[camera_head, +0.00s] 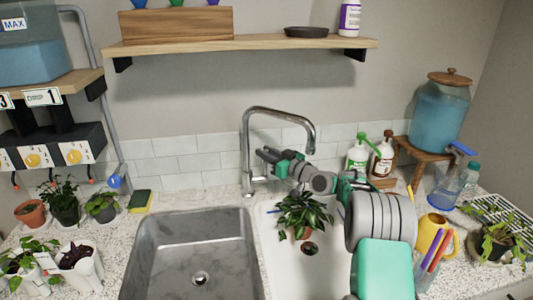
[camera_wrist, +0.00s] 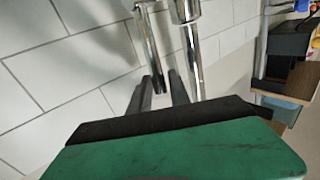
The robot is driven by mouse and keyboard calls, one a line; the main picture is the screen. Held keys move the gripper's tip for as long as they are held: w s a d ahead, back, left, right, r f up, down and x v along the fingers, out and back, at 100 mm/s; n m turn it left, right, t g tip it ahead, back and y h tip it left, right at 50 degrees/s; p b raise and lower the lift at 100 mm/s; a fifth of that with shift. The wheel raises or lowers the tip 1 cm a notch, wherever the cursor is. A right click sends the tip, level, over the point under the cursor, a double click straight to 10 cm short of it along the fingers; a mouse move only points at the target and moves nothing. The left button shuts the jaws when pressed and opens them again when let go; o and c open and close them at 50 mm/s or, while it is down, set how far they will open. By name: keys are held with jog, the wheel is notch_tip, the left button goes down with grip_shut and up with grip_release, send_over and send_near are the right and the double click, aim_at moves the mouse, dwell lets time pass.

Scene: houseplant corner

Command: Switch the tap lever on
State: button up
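The chrome tap (camera_head: 247,150) stands behind the two sinks, with its spout arching to the right. My gripper (camera_head: 263,154) is beside the upright of the tap, on its right, with its fingers pointing left. In the wrist view my gripper (camera_wrist: 160,84) has its two dark fingers apart. A slim chrome rod (camera_wrist: 148,38), which looks like the tap lever, reaches down toward the gap between them. A thicker chrome part (camera_wrist: 187,10) of the tap is just to its right. I cannot tell whether a finger touches the rod.
A potted plant (camera_head: 303,215) stands in the white right sink (camera_head: 285,262), below my arm. The grey left sink (camera_head: 190,245) is empty. A tiled wall (camera_head: 190,160) is close behind the tap. Soap bottles (camera_head: 358,152) stand to the right. A wooden shelf (camera_head: 270,43) hangs above.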

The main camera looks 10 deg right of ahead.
grip_shut()
dwell(1.1)
